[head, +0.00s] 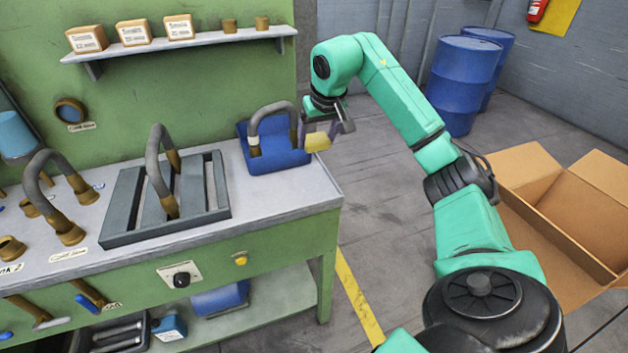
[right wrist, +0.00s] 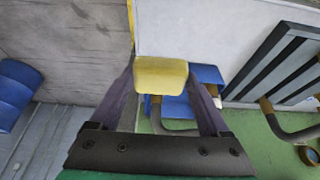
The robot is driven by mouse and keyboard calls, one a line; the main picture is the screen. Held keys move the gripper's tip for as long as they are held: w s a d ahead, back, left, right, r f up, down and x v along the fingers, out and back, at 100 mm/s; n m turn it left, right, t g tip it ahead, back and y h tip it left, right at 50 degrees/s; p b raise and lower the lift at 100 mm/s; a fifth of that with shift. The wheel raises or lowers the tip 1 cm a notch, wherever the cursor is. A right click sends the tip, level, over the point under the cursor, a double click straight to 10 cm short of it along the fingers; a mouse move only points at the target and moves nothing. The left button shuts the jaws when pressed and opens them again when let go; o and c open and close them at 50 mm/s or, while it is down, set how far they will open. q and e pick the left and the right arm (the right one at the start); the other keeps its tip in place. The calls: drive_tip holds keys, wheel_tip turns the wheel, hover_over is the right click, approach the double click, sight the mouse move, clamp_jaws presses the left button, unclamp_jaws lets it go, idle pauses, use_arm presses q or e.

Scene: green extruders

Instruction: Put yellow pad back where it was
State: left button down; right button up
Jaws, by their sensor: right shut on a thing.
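The yellow pad (head: 318,142) is held between the fingers of my right gripper (head: 325,133), near the right end of the workbench. In the right wrist view the pad (right wrist: 160,75) sits between the two dark fingertips of the right gripper (right wrist: 160,82). A blue tray (head: 278,160) with a grey bent pipe (head: 271,112) lies on the bench just left of the pad. In the right wrist view the tray (right wrist: 207,76) is partly hidden behind the pad. My left gripper is not in view.
A dark slatted rack (head: 219,184) with another bent pipe lies on the bench (head: 325,193). A shelf (head: 180,43) with small boxes hangs above. Blue barrels (head: 462,83) and an open cardboard box (head: 545,222) stand on the floor to the right.

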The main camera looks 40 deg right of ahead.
drive_tip(key=p, duration=0.1)
approach(314, 186)
drive_tip(key=x, duration=0.5)
drive_tip(key=shift+w+d+f, duration=0.1)
drive_tip(key=shift+w+f, duration=0.05)
drive_tip(key=shift+w, duration=0.1)
drive_tip(key=shift+f, duration=0.3)
drive_tip(key=shift+d+f, duration=0.1)
drive_tip(key=shift+f, duration=0.1)
drive_tip(key=o, duration=1)
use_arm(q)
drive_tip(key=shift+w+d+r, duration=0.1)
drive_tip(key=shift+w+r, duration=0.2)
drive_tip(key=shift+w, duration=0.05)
use_arm(e)
drive_tip(key=shift+o, duration=0.2)
drive_tip(key=shift+r, duration=0.1)
drive_tip(key=shift+r, duration=0.2)
use_arm(q)
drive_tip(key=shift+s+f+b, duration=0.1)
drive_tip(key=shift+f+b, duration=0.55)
drive_tip(key=shift+b, duration=0.15)
use_arm(e)
drive_tip(key=v, duration=1.1)
drive_tip(key=shift+r, duration=0.4)
